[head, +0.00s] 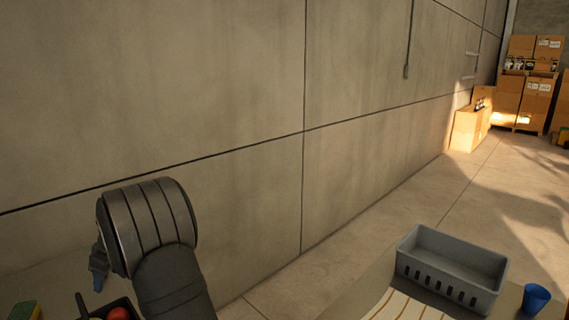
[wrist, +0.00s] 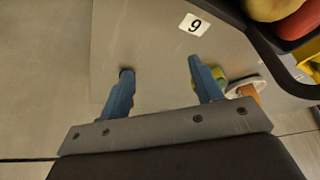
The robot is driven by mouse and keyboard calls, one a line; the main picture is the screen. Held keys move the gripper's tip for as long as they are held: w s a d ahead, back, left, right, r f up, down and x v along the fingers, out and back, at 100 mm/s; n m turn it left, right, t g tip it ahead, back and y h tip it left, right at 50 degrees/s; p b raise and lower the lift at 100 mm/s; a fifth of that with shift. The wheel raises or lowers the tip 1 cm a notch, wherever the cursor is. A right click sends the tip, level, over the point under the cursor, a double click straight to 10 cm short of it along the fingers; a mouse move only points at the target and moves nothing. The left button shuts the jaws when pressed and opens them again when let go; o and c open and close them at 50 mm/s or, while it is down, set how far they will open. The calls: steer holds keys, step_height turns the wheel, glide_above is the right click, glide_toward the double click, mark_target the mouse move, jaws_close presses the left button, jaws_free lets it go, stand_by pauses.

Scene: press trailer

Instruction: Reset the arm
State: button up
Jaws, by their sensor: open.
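My gripper (wrist: 160,67) shows in the wrist view with its two blue fingers wide apart and nothing between them. Below the fingers is a plain grey surface (wrist: 145,40) with a white label marked 9 (wrist: 194,24). The rest of the gripper is hidden behind my arm.
A dark container (wrist: 264,42) with red and yellow round items is close at the wrist view's upper right. In the head view, a grey crate (head: 470,285), a blue cup (head: 535,300) and a striped surface (head: 405,308) are lower right. A yellow-green block (head: 24,310) is lower left. A concrete wall (head: 230,90) stands behind.

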steer(key=a+f, duration=0.1)
steer(key=a, duration=0.1)
steer(key=s+a+f, duration=0.1)
steer(key=a+f, duration=0.1)
steer(key=s+a+f, duration=0.1)
steer(key=a, duration=0.2)
steer(key=shift+s+f, duration=0.15)
steer(key=shift+f, duration=0.05)
steer(key=shift+d, duration=0.15)
steer(key=w+d+r, duration=0.4)
steer(key=d+r, duration=0.3)
steer(key=d, duration=0.3)
steer(key=shift+m, duration=0.6)
steer(key=shift+w+a, duration=0.4)
steer(key=shift+w, duration=0.45)
steer(key=shift+w+a, duration=0.35)
steer(key=shift+w, duration=0.5)
steer(key=shift+w+a, duration=0.4)
steer(key=shift+w, duration=0.45)
